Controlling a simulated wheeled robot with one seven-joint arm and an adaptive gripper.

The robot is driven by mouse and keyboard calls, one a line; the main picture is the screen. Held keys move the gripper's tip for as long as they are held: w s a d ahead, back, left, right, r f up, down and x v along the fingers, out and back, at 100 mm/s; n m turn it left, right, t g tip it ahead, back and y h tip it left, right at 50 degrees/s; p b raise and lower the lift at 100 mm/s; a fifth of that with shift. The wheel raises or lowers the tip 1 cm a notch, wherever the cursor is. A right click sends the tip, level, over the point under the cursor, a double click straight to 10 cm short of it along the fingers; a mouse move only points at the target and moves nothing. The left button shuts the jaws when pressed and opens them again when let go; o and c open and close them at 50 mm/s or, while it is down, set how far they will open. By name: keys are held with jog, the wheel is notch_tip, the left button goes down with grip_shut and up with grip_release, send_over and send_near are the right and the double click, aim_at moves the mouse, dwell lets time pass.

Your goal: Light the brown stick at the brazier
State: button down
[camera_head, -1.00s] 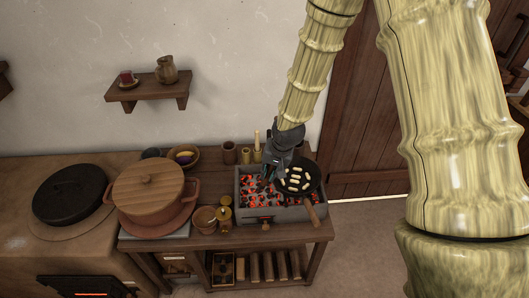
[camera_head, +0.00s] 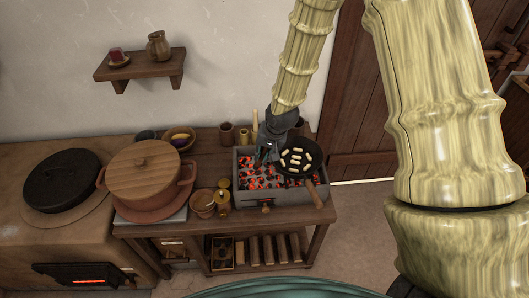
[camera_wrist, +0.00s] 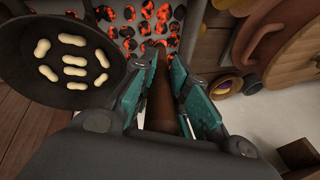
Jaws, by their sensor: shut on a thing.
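The brazier (camera_head: 243,194) is a grey box of glowing red coals at the right end of the wooden bench. My gripper (camera_head: 266,158) is above its left-middle part. In the wrist view my gripper (camera_wrist: 162,88) is shut on a brown stick (camera_wrist: 161,101) between its teal fingers. The stick's far end points at the glowing coals (camera_wrist: 130,31); I cannot tell whether it touches them. No flame shows on the stick. In the head view the stick is mostly hidden by my gripper.
A black pan (camera_head: 300,157) with several pale pods sits on the brazier's right part, close to my gripper. A lidded pot (camera_head: 146,186), small jars (camera_head: 203,203) and wooden cups (camera_head: 226,134) stand to the left and behind. Wall shelf (camera_head: 140,66) is at upper left.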

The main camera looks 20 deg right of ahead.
aim_at(259, 161)
jog(key=shift+b+x, duration=1.6)
jog(key=shift+x, duration=1.9)
